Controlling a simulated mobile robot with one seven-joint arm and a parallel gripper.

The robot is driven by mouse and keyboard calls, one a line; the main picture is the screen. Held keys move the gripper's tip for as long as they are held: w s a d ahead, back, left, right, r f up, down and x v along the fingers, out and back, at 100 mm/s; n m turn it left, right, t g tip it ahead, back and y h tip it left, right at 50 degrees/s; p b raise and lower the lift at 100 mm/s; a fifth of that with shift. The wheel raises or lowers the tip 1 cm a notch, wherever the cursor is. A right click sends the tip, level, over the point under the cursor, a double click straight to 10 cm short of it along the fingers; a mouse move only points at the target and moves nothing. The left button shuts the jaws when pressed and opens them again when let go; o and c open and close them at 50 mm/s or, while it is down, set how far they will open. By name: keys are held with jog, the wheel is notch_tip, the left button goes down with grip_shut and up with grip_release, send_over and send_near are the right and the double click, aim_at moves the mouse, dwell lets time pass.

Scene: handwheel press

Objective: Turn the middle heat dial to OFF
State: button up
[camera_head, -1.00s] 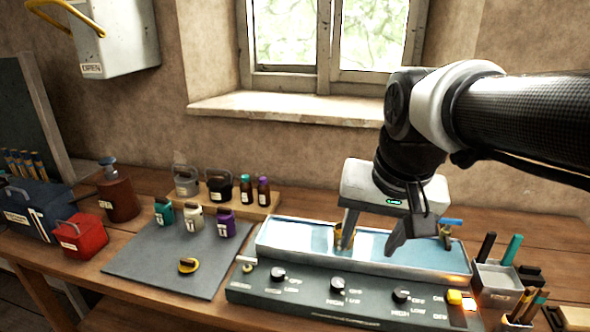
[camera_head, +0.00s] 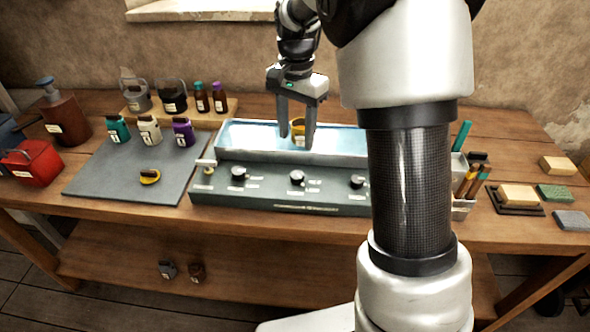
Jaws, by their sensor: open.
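The middle heat dial (camera_head: 297,178) is a round black knob with a light mark, on the sloped dark front panel (camera_head: 270,200) of the water bath. A left dial (camera_head: 238,174) and a right dial (camera_head: 357,182) flank it. The labels beside the dials are too small to read surely. My gripper (camera_head: 296,146) points down with its two fingers apart, above and behind the middle dial, over the bath trough (camera_head: 240,138). It touches no dial. A brass-coloured cup (camera_head: 299,127) in the trough shows between the fingers.
My arm covers the right end of the bath. A grey mat (camera_head: 110,180) with a yellow-and-black item (camera_head: 149,177) lies to the left. Teal, white and purple jars stand at its back edge. Sponges (camera_head: 519,195) and a pen holder are at the right. The table front before the panel is clear.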

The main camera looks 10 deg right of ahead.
aim_at(297, 175)
notch_tip(297, 175, down, 13)
jog(key=shift+f+b, duration=0.1)
jog(key=shift+b, duration=0.4)
jog(key=c, duration=1.1)
jog(key=shift+o, duration=0.2)
jog(key=shift+n, duration=0.4)
jog(key=n, duration=0.3)
jog(key=shift+n, duration=0.3)
jog(key=shift+d+n+p, duration=0.15)
jog(key=shift+n+p, duration=0.15)
jog(key=shift+n, duration=2)
jog(key=o, duration=1.1)
jog(key=shift+s, duration=0.1)
jog(key=shift+c, duration=0.2)
